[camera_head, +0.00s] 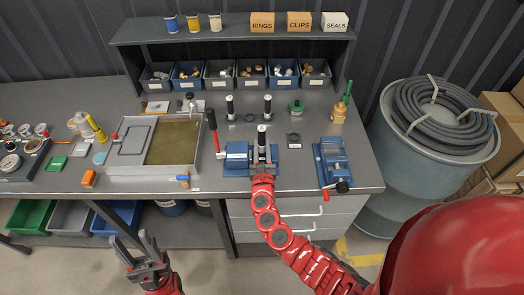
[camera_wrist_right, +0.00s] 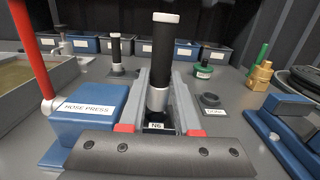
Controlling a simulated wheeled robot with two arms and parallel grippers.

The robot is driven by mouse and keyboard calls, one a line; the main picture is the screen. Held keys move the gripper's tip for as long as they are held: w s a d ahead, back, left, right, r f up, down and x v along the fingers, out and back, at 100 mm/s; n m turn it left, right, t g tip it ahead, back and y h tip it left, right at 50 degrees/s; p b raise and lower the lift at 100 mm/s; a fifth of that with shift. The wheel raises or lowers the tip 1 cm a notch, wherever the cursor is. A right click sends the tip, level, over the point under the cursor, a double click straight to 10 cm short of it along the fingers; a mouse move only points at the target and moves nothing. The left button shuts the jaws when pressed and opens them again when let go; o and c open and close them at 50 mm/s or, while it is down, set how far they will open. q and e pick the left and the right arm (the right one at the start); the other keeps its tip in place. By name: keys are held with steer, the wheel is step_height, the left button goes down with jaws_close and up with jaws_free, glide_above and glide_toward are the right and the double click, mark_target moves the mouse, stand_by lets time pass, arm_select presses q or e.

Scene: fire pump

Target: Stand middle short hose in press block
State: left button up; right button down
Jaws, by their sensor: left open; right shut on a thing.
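A short black hose (camera_head: 262,143) with a white top end and a silver collar stands upright at the blue hose press (camera_head: 237,150). My right gripper (camera_wrist_right: 158,92) is shut on it around the silver collar; the hose also shows in the right wrist view (camera_wrist_right: 163,45). Its lower end is over a dark opening behind an "N6" label (camera_wrist_right: 156,125); I cannot tell whether it rests on the bottom. Two similar hoses stand behind, at left (camera_head: 230,107) and right (camera_head: 267,107). My left gripper (camera_head: 140,258) is open and empty, low in front of the bench.
The press's red lever (camera_head: 215,135) rises at its left. A tray (camera_head: 155,145) lies further left and a blue vice (camera_head: 332,160) at right. A dark ring (camera_wrist_right: 210,100) and a green-capped part (camera_wrist_right: 204,69) sit right of the hose. Bins (camera_head: 220,72) line the back.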

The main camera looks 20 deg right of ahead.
mark_target(262, 152)
step_height(262, 152, down, 3)
steer(key=shift+r, duration=0.2)
steer(key=shift+f+b, duration=0.6)
steer(key=shift+b, duration=0.05)
steer(key=c, duration=0.6)
jaws_free()
